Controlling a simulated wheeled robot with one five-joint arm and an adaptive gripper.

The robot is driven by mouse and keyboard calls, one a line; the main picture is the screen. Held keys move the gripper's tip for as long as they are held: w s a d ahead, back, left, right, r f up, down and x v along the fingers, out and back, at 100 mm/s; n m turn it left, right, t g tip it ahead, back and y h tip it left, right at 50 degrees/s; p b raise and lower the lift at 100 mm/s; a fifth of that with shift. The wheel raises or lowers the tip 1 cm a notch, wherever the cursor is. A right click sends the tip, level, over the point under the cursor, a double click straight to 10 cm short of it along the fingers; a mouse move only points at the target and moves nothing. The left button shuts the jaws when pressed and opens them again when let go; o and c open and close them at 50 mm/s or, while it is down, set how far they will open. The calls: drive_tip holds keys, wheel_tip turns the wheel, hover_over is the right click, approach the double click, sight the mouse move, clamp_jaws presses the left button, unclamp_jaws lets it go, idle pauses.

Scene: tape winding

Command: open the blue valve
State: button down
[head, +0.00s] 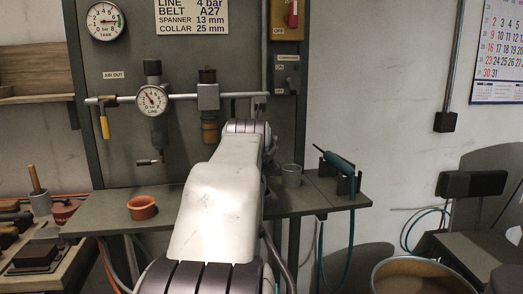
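I cannot make out a blue valve. The one valve lever that shows clearly has a yellow handle (104,127) and hangs down at the left end of the air pipe (182,97), under the "AIR OUT" label. My arm reaches forward from the bottom middle toward the panel, and its far end is near the right end of the pipe. My gripper is hidden beyond the arm. A small teal patch shows at the arm's far end, but I cannot tell what it belongs to.
A regulator with a LINE gauge (152,99) and a brown-bowled filter (209,126) sit on the pipe. The shelf (105,223) carries an orange bowl (142,207), a grey cup (291,176) and a teal tool (339,162). A chair (473,184) and a round bin (420,268) stand right.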

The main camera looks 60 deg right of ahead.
drive_tip(key=shift+w, duration=0.15)
drive_tip(key=c, duration=1.6)
unclamp_jaws()
drive_tip(key=shift+o, duration=0.8)
drive_tip(key=shift+w, duration=0.15)
drive_tip(key=o, duration=0.4)
drive_tip(key=v, duration=1.2)
drive_tip(key=shift+o, duration=0.3)
